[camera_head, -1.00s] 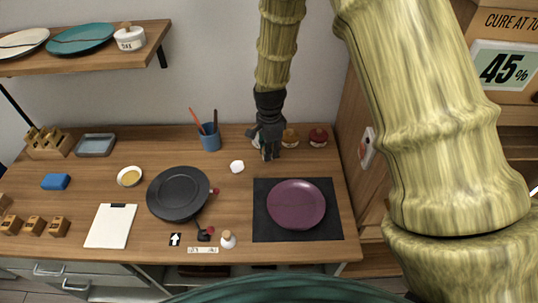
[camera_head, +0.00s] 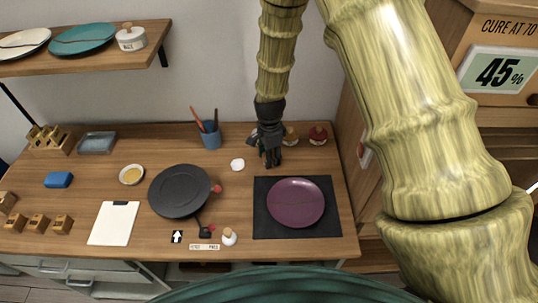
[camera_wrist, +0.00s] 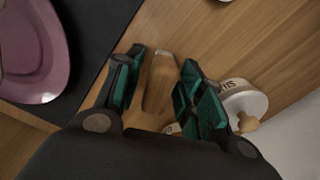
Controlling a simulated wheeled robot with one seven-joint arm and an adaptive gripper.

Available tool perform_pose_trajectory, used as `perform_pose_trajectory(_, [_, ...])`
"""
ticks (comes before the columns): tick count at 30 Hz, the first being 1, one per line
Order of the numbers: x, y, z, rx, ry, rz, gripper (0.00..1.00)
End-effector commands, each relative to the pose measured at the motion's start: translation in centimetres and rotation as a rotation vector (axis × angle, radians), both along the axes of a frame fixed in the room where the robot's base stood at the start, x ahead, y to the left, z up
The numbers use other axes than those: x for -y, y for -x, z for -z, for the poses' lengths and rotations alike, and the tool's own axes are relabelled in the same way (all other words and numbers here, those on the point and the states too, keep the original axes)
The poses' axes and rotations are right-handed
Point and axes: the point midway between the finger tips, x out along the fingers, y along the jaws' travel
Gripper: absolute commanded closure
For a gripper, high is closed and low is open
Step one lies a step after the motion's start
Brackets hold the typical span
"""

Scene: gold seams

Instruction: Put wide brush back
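My gripper (camera_head: 272,160) is low over the back right of the worktop, behind the purple plate. In the wrist view its green-padded fingers (camera_wrist: 160,85) are apart, on either side of a pale wooden handle-like piece (camera_wrist: 160,82). This may be the wide brush; its bristles are not clear, and the gripper hides it in the head view. Narrow gaps seem to show beside the wood, so I see no firm grip. A blue cup (camera_head: 211,138) holding a red and a dark tool stands left of my gripper.
The purple plate (camera_head: 296,203) lies on a black mat (camera_head: 265,230). A dark round plate (camera_head: 179,191) and a white lump (camera_head: 237,165) are to the left.

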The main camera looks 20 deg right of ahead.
Motion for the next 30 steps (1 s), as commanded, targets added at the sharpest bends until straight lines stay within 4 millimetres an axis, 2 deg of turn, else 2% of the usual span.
perform_pose_trajectory(8, [0.0,0.0,-0.1,0.000,0.000,0.000,0.58])
perform_pose_trajectory(14, [0.0,-0.1,-0.9,0.002,0.000,0.000,0.58])
perform_pose_trajectory(30, [0.0,-0.1,-6.8,0.002,0.001,0.000,0.58])
